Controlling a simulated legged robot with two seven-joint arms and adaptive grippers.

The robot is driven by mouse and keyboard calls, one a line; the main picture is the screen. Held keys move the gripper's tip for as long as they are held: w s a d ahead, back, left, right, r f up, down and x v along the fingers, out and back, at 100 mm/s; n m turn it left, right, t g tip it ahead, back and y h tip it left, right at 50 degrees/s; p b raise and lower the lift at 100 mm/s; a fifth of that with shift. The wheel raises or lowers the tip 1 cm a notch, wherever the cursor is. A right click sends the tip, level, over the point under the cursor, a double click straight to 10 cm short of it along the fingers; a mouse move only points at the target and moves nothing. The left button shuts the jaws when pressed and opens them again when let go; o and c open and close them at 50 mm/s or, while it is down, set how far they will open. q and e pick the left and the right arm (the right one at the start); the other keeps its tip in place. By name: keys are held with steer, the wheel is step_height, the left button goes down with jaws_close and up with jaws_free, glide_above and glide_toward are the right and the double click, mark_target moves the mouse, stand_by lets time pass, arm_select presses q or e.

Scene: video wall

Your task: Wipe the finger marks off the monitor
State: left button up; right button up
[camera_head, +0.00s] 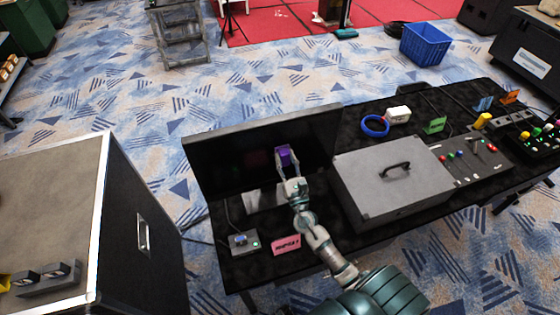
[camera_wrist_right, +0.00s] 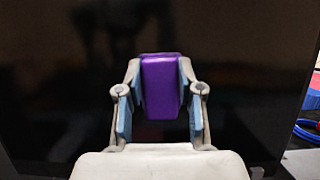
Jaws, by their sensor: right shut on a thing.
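The monitor (camera_head: 222,155) stands on the black-topped table, a wide dark screen tilted slightly back. My right gripper (camera_head: 286,160) is in front of the screen and shut on a purple block-shaped wiper (camera_head: 285,154). In the right wrist view the purple wiper (camera_wrist_right: 161,85) sits between both fingers of the gripper (camera_wrist_right: 160,100), with the dark screen (camera_wrist_right: 60,80) behind it. I cannot tell whether the wiper touches the screen. A dim reflection shows on the glass; no finger marks can be made out. My left gripper is not in view.
A grey lidded case (camera_head: 385,185) stands right of my right arm. A pink card (camera_head: 286,244) and a small control box (camera_head: 243,242) lie in front of the monitor. A blue tape ring (camera_head: 375,125) lies behind the case. A large flight case (camera_head: 60,200) stands at left.

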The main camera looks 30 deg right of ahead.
steer(key=shift+s+d+b, duration=0.15)
steer(key=shift+d+b, duration=0.2)
steer(key=shift+d, duration=0.55)
steer(key=shift+s+d+b, duration=0.1)
steer(key=shift+d+b, duration=0.2)
steer(key=shift+d, duration=0.55)
steer(key=shift+w+a+r+p, duration=0.15)
steer(key=shift+w+a, duration=0.15)
steer(key=shift+a, duration=0.9)
steer(key=shift+w+a+f+p, duration=0.15)
steer(key=shift+w+a, duration=0.1)
steer(key=shift+a, duration=0.9)
steer(key=shift+w+a+r+p, duration=0.15)
steer(key=shift+w+a, duration=0.15)
steer(key=shift+a, duration=0.9)
steer(key=shift+s+a, duration=0.25)
steer(key=shift+s, duration=0.7)
steer(key=shift+s+a, duration=0.2)
steer(key=shift+s, duration=0.75)
steer(key=shift+s+a, duration=0.25)
steer(key=shift+s, duration=0.7)
steer(key=shift+s+a+b, duration=0.2)
steer(key=shift+s, duration=0.55)
steer(key=shift+s+a+b, duration=0.15)
steer(key=shift+s, duration=0.6)
